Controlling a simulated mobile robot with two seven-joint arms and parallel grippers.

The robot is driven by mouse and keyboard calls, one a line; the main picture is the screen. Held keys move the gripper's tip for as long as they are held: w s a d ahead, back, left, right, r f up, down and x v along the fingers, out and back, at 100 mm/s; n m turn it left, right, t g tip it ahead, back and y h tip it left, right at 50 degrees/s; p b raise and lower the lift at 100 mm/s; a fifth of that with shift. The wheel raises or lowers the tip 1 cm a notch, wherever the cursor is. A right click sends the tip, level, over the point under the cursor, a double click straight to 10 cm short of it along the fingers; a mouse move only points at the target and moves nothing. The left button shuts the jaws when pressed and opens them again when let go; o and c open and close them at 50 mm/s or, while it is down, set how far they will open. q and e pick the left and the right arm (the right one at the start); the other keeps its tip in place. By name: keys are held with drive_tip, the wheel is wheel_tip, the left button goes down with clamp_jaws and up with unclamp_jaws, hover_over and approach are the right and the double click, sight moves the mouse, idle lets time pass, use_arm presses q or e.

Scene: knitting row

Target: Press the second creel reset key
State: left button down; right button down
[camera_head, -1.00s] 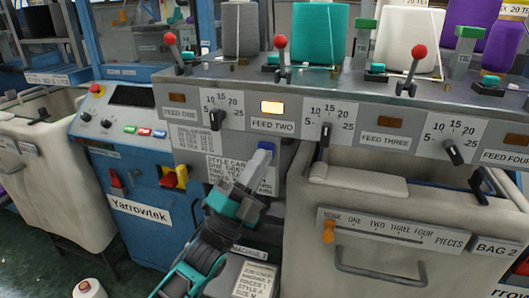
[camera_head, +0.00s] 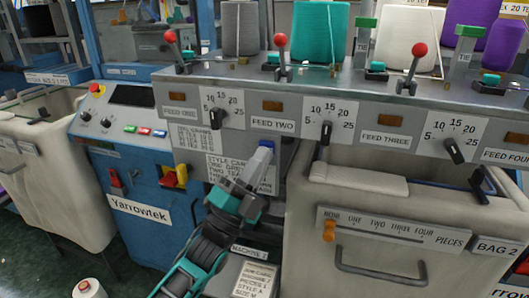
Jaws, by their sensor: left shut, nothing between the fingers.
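The FEED TWO station has an amber lamp window (camera_head: 272,106), now dark, above its label (camera_head: 272,124). On the shelf above it is a small teal key (camera_head: 272,60) beside a red-knobbed lever (camera_head: 281,44). No readable lettering marks a creel reset key. My left gripper (camera_head: 264,150) is shut and empty, in front of the grey panel below the FEED TWO label, tips pointing up. It hides part of the style card (camera_head: 221,172). I cannot tell whether the tips touch the panel. My right gripper is not in view.
Cones of grey (camera_head: 240,28), teal (camera_head: 320,36) and white (camera_head: 409,38) yarn stand on the shelf. Other levers, teal keys and dials line the front. A blue Yarrowtek console (camera_head: 140,180) is left; a pale bin (camera_head: 380,230) stands right of my arm.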

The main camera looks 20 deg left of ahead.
use_arm(q)
drive_tip(key=shift+w, duration=0.1)
idle(0.4)
drive_tip(key=shift+s, duration=0.35)
drive_tip(key=s+p, duration=0.2)
drive_tip(key=s, duration=0.4)
drive_tip(key=shift+p, duration=0.4)
drive_tip(key=shift+a, duration=0.1)
